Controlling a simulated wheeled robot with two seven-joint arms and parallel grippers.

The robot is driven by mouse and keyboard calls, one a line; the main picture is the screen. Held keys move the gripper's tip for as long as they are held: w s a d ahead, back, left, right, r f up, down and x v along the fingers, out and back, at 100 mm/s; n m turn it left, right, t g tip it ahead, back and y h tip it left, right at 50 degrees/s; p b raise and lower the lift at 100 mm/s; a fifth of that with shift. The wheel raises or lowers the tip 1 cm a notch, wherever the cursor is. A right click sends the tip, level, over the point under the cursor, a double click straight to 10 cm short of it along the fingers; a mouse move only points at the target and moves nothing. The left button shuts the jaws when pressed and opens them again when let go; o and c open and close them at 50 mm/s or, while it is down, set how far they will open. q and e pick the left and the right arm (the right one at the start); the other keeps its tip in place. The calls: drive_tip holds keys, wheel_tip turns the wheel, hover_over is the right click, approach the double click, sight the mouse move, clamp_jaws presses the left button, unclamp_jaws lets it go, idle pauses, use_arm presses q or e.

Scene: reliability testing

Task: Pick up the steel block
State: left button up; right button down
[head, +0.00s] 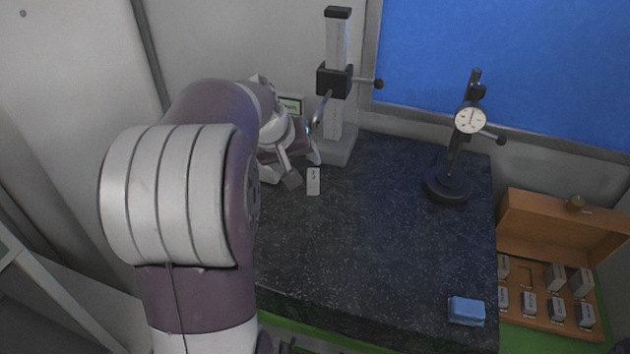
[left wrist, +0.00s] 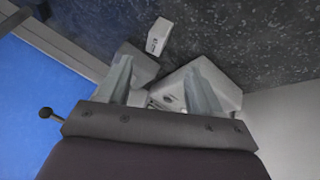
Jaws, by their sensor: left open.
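The steel block (head: 313,181) is a small, pale rectangular block with dark markings. It lies on the dark speckled granite plate (head: 350,270), towards its back left. My left gripper (head: 303,172) is just to the left of the block, open and apart from it. In the left wrist view the block (left wrist: 159,36) lies beyond the fingertips of my left gripper (left wrist: 165,75), slightly left of the middle. My right gripper is not in view.
A height gauge stand (head: 337,100) rises behind my left gripper. A dial indicator on a black base (head: 447,188) stands at the back right. A blue block (head: 466,311) lies at the front right corner. An open wooden case (head: 560,235) holds several blocks. The plate's middle is clear.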

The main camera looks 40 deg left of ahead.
sight(311, 176)
use_arm(q)
drive_tip(key=shift+w+d+f, duration=0.2)
drive_tip(key=shift+w+f, duration=0.3)
drive_tip(key=shift+f, duration=0.1)
drive_tip(key=shift+w+d+f, duration=0.2)
drive_tip(key=shift+w+f, duration=0.3)
drive_tip(key=shift+f, duration=0.1)
drive_tip(key=x, duration=0.1)
drive_tip(key=p+x, duration=0.1)
drive_tip(key=x, duration=0.3)
drive_tip(key=shift+s+a+f+p, duration=0.15)
drive_tip(key=shift+a+p, duration=0.2)
drive_tip(key=shift+w+f, duration=0.2)
drive_tip(key=shift+d, duration=0.15)
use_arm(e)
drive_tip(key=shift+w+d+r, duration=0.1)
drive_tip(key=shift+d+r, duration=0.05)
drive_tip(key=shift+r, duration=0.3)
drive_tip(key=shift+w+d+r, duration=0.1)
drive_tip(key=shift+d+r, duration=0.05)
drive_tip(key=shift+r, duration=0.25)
use_arm(q)
drive_tip(key=shift+s, duration=0.1)
clamp_jaws()
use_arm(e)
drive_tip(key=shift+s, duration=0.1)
